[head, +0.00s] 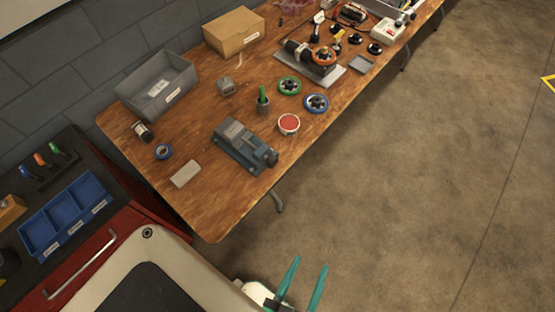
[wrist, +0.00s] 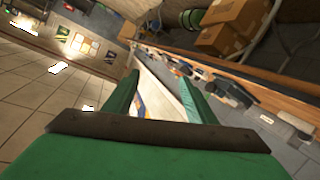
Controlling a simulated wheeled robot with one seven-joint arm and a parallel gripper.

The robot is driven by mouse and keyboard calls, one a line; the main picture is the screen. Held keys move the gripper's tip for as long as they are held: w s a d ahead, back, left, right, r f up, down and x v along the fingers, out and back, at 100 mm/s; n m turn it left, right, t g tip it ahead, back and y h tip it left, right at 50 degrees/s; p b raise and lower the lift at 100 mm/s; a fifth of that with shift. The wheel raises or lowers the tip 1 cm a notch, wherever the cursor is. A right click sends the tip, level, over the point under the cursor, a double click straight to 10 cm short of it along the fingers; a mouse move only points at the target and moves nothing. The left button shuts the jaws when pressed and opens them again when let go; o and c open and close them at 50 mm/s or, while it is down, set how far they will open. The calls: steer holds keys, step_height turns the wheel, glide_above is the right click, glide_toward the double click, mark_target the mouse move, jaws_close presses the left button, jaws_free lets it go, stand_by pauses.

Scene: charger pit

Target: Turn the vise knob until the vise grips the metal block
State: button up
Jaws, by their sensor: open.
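The vise (head: 242,147) is a grey-blue tool on the wooden table, near its front edge. Its dark knob (head: 270,157) is at the right end, facing the table edge. A grey block shape (head: 232,130) shows at the top of the vise; I cannot tell whether it is the metal block or part of the jaws, nor whether there is a gap. My gripper (head: 307,262), with two teal fingers, is open and empty, low in the head view, off the table and well apart from the vise. Its fingers also show in the wrist view (wrist: 160,82).
On the wooden table (head: 215,205) stand a red-topped tin (head: 289,124), a green wheel (head: 289,86), a blue wheel (head: 316,103), a grey bin (head: 158,88) and a light flat block (head: 186,174). A red tool cabinet (head: 95,255) adjoins at left. Floor (head: 430,170) to the right is clear.

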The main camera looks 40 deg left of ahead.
step_height(320, 180, down, 2)
steer(key=n+y, duration=0.3)
steer(key=n, duration=0.3)
steer(key=m+g+y, duration=1.2)
steer(key=m+g, duration=0.2)
steer(key=m, duration=1.7)
glide_toward(275, 163)
steer(key=a, duration=0.9)
steer(key=shift+w, duration=0.3)
steer(key=c, duration=1)
